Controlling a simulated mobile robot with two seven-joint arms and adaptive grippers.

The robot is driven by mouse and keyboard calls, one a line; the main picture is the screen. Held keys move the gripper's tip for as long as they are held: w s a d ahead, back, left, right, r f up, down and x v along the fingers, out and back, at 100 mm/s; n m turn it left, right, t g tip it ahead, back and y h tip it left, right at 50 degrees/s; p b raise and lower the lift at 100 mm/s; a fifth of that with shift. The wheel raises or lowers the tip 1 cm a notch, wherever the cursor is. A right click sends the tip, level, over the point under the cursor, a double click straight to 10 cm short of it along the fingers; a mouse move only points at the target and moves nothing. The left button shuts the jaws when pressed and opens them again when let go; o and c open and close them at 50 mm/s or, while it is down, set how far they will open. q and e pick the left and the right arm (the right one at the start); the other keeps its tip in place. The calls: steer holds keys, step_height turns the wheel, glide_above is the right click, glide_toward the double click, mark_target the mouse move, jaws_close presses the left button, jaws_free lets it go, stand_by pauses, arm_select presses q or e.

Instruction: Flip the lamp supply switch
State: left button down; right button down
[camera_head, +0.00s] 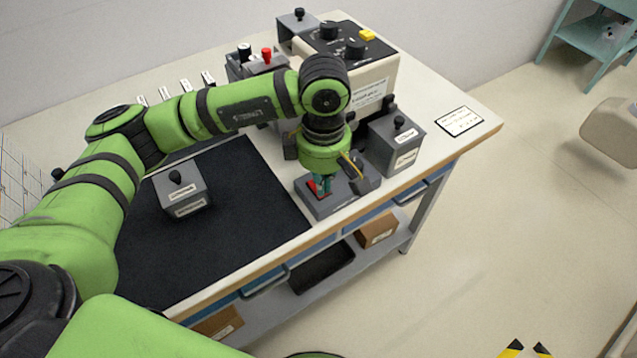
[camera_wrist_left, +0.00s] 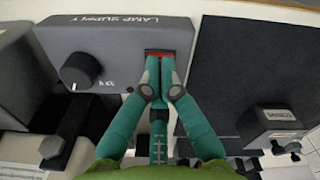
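The grey lamp supply box (camera_head: 337,198) sits at the front edge of the cart top, beside the dark mat. In the left wrist view its label reads "LAMP SUPPLY" on its top face (camera_wrist_left: 125,38), with a black knob (camera_wrist_left: 80,71) at one side. A red rocker switch (camera_wrist_left: 182,64) is set in that face; it also shows in the head view (camera_head: 313,187). My left gripper (camera_head: 323,185) points down at the switch. Its teal fingertips (camera_wrist_left: 160,78) are together, at or very near the switch and partly hiding it. Contact and the switch's position cannot be told. My right gripper is not in view.
A grey box with a knob (camera_head: 399,143) stands close behind the lamp supply box. A larger beige instrument (camera_head: 372,83) is at the back. Another knobbed box (camera_head: 183,193) sits on the dark mat (camera_head: 250,235). The mat's front part is clear. A card (camera_head: 459,121) lies at right.

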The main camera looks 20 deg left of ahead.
arm_select(q)
steer(key=shift+r, duration=0.5)
steer(key=shift+r+p, duration=1.35)
steer(key=shift+r, duration=1.55)
steer(key=shift+f, duration=0.1)
